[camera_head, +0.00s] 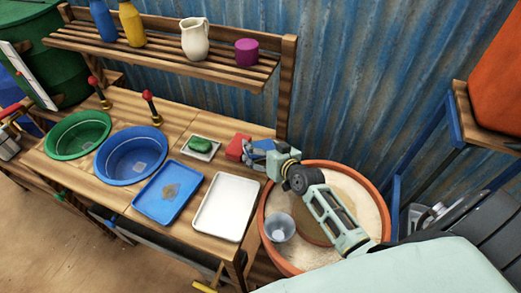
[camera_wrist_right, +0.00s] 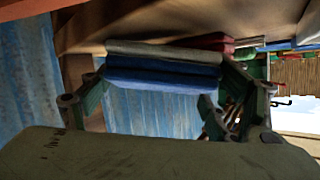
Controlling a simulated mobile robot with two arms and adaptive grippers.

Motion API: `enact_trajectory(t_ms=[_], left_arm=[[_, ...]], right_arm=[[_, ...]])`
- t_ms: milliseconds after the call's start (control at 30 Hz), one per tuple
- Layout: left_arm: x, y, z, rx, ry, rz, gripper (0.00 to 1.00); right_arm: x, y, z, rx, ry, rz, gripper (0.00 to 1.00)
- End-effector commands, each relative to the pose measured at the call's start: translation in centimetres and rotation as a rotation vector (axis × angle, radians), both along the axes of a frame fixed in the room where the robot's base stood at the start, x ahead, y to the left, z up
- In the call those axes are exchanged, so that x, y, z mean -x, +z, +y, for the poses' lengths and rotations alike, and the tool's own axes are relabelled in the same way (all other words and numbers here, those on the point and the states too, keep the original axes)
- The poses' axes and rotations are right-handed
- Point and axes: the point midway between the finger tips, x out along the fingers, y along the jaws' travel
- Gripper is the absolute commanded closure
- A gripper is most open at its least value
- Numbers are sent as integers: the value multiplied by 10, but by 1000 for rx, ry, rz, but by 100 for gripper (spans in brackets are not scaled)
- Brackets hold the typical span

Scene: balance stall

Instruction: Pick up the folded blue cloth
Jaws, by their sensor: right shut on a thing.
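The folded blue cloth (camera_wrist_right: 165,75) lies across the wrist view between the two fingers of my right gripper, with a grey layer along its upper edge. My right gripper (camera_wrist_right: 163,88) is shut on it. In the head view the right gripper (camera_head: 255,157) is at the right end of the wooden table, and a bit of the blue cloth (camera_head: 263,144) shows behind the fingers. Most of the cloth is hidden there by the gripper. I cannot tell whether it is clear of the tabletop. My left gripper is not in view.
A red folded item (camera_head: 237,148) is beside the gripper. A white tray (camera_head: 224,207), blue tray (camera_head: 160,209), blue basin (camera_head: 131,156), green basin (camera_head: 78,136) and green sponge (camera_head: 200,144) are on the table. A round orange-rimmed tub (camera_head: 365,182) is under my right arm. A shelf (camera_head: 170,55) hangs behind.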

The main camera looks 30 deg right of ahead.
Motion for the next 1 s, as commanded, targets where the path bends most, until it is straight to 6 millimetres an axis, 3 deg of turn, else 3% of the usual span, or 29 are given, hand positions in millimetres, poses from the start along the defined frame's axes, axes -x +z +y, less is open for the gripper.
enact_trajectory(t_ms=[367,567,1000], left_arm=[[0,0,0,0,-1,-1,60],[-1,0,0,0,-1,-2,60],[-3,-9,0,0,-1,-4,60]], right_arm=[[-1,9,0,1,1,-3,49],[-1,41,0,-1,0,-8,49],[86,91,-19,4,1,0,49]])
